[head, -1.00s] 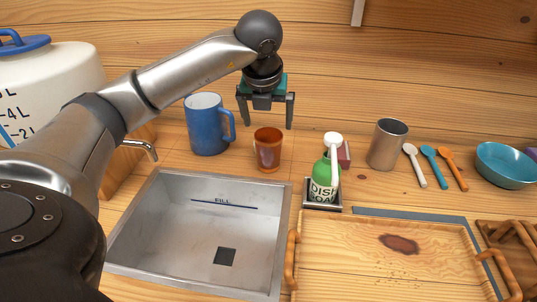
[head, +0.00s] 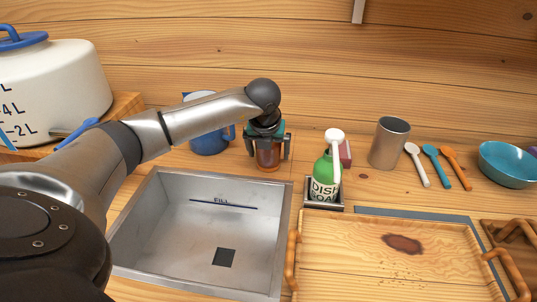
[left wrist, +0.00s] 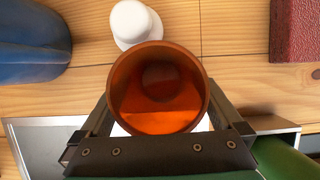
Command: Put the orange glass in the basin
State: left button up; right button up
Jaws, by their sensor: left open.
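The orange glass (head: 267,157) stands upright on the counter behind the basin's right back corner. My left gripper (head: 267,151) is lowered over it from above, with one open finger on each side of the glass. In the left wrist view the glass (left wrist: 158,92) sits between the two fingers; its rim faces the camera and it looks empty. I cannot tell whether the fingers touch it. The grey metal basin (head: 165,230) is sunk in the counter at front left, with a FILL line and a dark square at its bottom. My right gripper is not in view.
A blue mug (head: 208,142) stands left of the glass, partly behind my left arm. A green dish soap bottle (head: 323,177) stands to the right on a small holder. A metal cup (head: 389,143), several spoons, a teal bowl (head: 507,164) and a wooden tray (head: 340,270) lie further right.

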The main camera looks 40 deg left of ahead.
pick_arm(q)
jog(key=shift+f, duration=0.1)
jog(key=c, duration=1.3)
